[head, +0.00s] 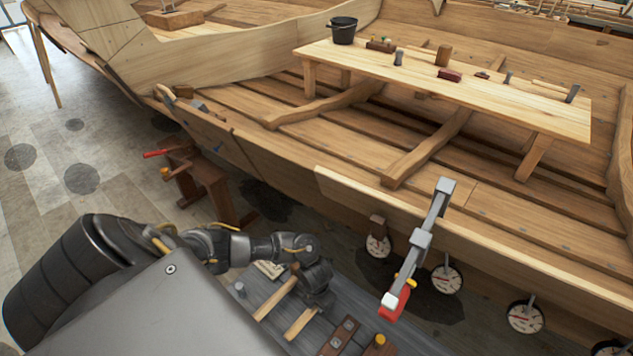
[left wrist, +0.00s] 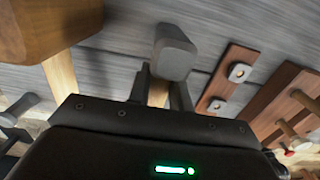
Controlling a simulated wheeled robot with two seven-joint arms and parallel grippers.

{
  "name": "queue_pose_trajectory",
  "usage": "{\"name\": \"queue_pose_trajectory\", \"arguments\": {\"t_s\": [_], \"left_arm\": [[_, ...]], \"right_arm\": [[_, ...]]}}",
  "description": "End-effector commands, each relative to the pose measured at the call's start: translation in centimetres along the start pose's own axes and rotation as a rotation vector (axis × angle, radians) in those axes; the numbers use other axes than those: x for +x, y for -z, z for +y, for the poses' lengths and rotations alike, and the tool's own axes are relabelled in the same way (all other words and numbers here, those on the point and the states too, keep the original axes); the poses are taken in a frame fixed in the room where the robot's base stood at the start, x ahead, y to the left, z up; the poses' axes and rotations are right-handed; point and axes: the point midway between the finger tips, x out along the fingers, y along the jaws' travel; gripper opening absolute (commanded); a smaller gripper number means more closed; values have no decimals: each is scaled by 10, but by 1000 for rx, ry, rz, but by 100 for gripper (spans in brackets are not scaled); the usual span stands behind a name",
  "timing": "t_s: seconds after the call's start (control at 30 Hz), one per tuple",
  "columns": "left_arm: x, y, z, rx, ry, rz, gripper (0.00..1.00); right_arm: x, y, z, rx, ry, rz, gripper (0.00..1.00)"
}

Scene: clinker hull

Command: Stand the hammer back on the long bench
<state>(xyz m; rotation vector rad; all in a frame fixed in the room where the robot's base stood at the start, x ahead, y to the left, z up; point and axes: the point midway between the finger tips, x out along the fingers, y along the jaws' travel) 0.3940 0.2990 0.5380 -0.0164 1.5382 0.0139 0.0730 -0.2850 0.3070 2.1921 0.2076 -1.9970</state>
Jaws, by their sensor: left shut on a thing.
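My left gripper (head: 318,298) is low over the grey work surface in the head view. It is shut on the hammer, whose pale wooden handle (head: 301,323) sticks out below the fingers. In the left wrist view the grey hammer head (left wrist: 175,52) shows just beyond the fingers, with a short piece of handle between them. I cannot tell whether the hammer touches the surface. A long pale wooden bench (head: 480,92) stands inside the hull, away from the gripper, with tools on it. My right gripper is not in view.
A tool with a brown wooden head (left wrist: 45,25) is close left of the held hammer. A bolted brown strip (left wrist: 230,80) lies to its right. A clamp (head: 420,240) grips the hull plank between the grey work surface (head: 395,345) and the bench. A black bucket (head: 343,32) stands on the bench's left end.

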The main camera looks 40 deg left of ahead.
Motion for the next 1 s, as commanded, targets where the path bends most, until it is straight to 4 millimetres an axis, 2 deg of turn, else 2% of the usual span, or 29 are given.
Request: {"name": "queue_pose_trajectory", "arguments": {"t_s": [0.17, 0.2, 0.4, 0.77, 1.0], "left_arm": [[4, -1, 0, 0, 0, -2, 0], [4, -1, 0, 0, 0, -2, 22], [3, 0, 0, 0, 0, -1, 46], [4, 1, 0, 0, 0, 1, 46], [-26, -1, 0, 1, 0, -1, 46]], "right_arm": [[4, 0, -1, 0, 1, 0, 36], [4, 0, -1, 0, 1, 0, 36], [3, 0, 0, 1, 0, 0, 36], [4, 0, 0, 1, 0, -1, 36], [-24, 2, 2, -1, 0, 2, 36]]}}
